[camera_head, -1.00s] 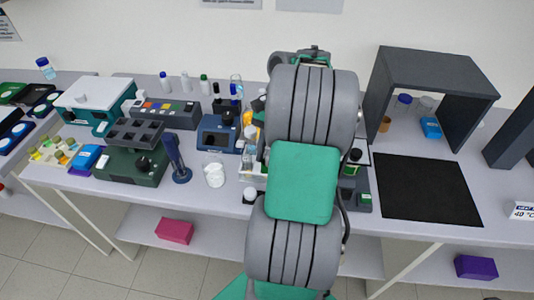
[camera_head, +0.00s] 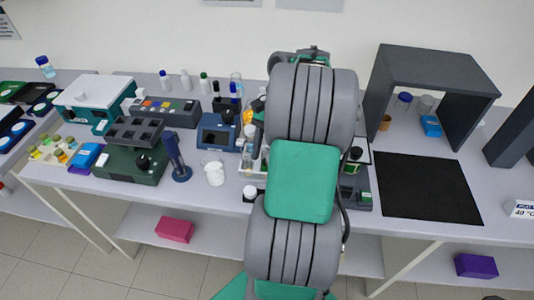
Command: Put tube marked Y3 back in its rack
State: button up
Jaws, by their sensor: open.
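I cannot pick out the tube marked Y3; no label that small is readable. My arm fills the middle of the view and hides part of the bench. My gripper is hidden behind the arm. A partly covered pale holder (camera_head: 247,172) with upright pieces shows just left of the arm; I cannot tell whether it is the tube's rack. A pale tray (camera_head: 43,159) with yellow and other small caps lies at the far left of the bench.
A dark green block device (camera_head: 133,167), a blue stand (camera_head: 178,163), a white-filled beaker (camera_head: 214,174) and a blue instrument (camera_head: 216,134) stand left of my arm. A black mat (camera_head: 425,188) lies bare at right, before a grey open-fronted hood (camera_head: 438,70).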

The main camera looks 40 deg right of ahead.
jog(key=p+v, duration=0.6)
jog(key=v, duration=0.1)
jog(key=shift+r, duration=0.35)
jog(key=shift+w+d, duration=0.1)
jog(key=shift+d, duration=0.05)
